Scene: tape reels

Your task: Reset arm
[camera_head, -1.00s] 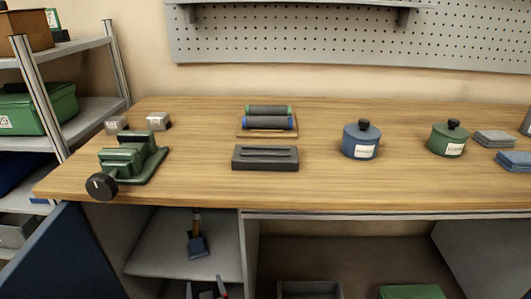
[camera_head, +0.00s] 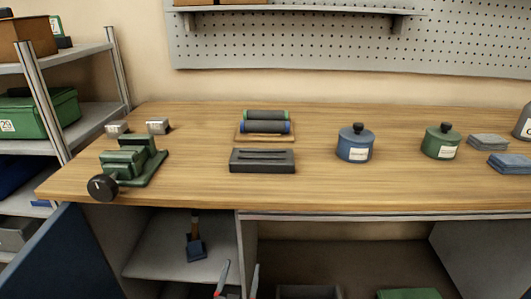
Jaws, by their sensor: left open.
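My left gripper (camera_head: 240,266) shows at the bottom edge of the head view, in front of the open cabinet under the bench. Its two fingers with red parts stand apart and nothing shows between them. Most of my left arm is out of view. My right gripper is not in view. Two dark rolls, one with green ends (camera_head: 266,116) and one with blue ends (camera_head: 264,127), lie side by side on a small wooden board (camera_head: 264,138) on the bench. A dark slotted block (camera_head: 262,161) sits in front of them. My left gripper is apart from all of these.
The wooden bench (camera_head: 330,192) also holds a green vise (camera_head: 130,162), two small metal blocks, a blue pot (camera_head: 355,146), a green pot (camera_head: 440,144) and folded grey cloths (camera_head: 488,141). A brush (camera_head: 195,245) is in the cabinet. A shelf rack stands at left.

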